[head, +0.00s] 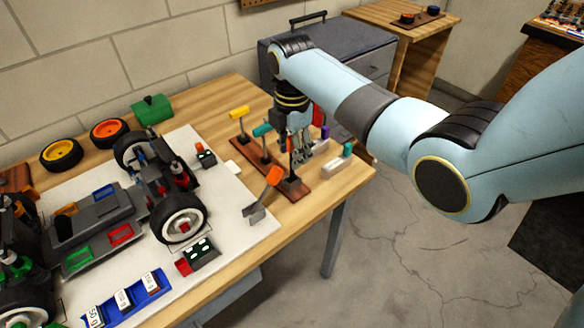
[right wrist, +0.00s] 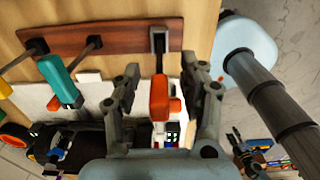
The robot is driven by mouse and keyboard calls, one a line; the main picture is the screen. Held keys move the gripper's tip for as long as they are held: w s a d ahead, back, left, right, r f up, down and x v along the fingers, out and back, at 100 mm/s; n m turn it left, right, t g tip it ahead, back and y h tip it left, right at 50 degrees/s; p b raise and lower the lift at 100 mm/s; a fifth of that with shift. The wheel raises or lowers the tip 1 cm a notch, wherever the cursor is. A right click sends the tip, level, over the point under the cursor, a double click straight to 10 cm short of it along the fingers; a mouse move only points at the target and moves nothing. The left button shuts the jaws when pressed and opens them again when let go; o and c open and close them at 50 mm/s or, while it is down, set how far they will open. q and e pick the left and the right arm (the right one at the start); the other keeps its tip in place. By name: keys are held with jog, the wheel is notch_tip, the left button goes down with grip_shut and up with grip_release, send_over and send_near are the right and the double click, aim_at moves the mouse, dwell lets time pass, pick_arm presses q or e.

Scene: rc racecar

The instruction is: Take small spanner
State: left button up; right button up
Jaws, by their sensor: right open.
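My right gripper (head: 299,155) points down over the front end of a brown wooden rack (head: 245,150) at the table's right side. In the right wrist view its two fingers are apart, with an orange-handled tool (right wrist: 160,98) showing between them; I cannot tell whether they touch it. The rack carries a yellow-handled tool (head: 238,113) and a teal-handled tool (head: 262,130), which also shows in the right wrist view (right wrist: 60,80). I cannot tell which tool is the small spanner.
A partly built car (head: 120,215) stands on a white mat (head: 235,222) left of the rack. A white block with a teal top (head: 338,162) lies right of the gripper. A blue tray (head: 125,298) lies in front. A grey cabinet (head: 375,62) stands behind.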

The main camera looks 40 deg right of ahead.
jog(key=shift+f, duration=0.2)
grip_shut()
jog(key=shift+r, duration=0.15)
dwell(0.3)
